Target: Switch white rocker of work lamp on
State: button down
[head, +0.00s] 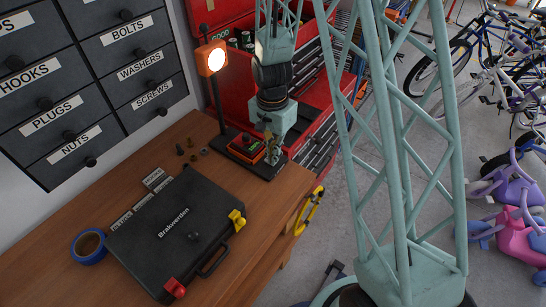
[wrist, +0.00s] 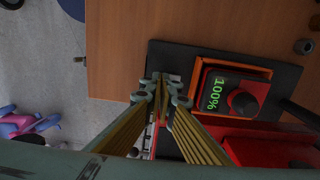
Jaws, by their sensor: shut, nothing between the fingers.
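The work lamp has an orange head (head: 211,58) on a thin dark post, and its face glows bright white. Its black base (head: 262,166) stands at the table's far right edge; the base also shows in the wrist view (wrist: 215,53). A red-orange control box (head: 246,148) sits on the base; in the wrist view its green display (wrist: 215,93) reads 100% beside a black knob (wrist: 243,102). My gripper (head: 272,157) is shut and empty, fingertips over the base beside the box. In the wrist view the fingertips (wrist: 165,88) cover that spot; I cannot make out the white rocker.
A black case (head: 165,235) with red and yellow latches lies on the wooden table, with blue tape (head: 89,246) at its left. Small hardware pieces lie near the lamp. A red tool chest (head: 235,95) stands behind, and labelled drawers (head: 90,75) at left.

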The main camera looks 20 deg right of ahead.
jog(key=shift+w+a, duration=0.2)
jog(key=shift+w, duration=0.1)
dwell(0.4)
jog(key=shift+w+a, duration=0.15)
jog(key=shift+w, duration=0.15)
jog(key=shift+r, duration=0.1)
jog(key=shift+r, duration=0.1)
jog(key=shift+s+d+r+p, duration=0.15)
jog(key=shift+r+p, duration=0.25)
jog(key=shift+r, duration=0.65)
jog(key=shift+s+d+r+p, duration=0.15)
jog(key=shift+r+p, duration=0.2)
jog(key=shift+r, duration=0.7)
notch_tip(320, 180, up, 9)
jog(key=s, duration=0.1)
jog(key=shift+s+d, duration=0.35)
jog(key=shift+d, duration=0.1)
jog(key=shift+r, duration=0.25)
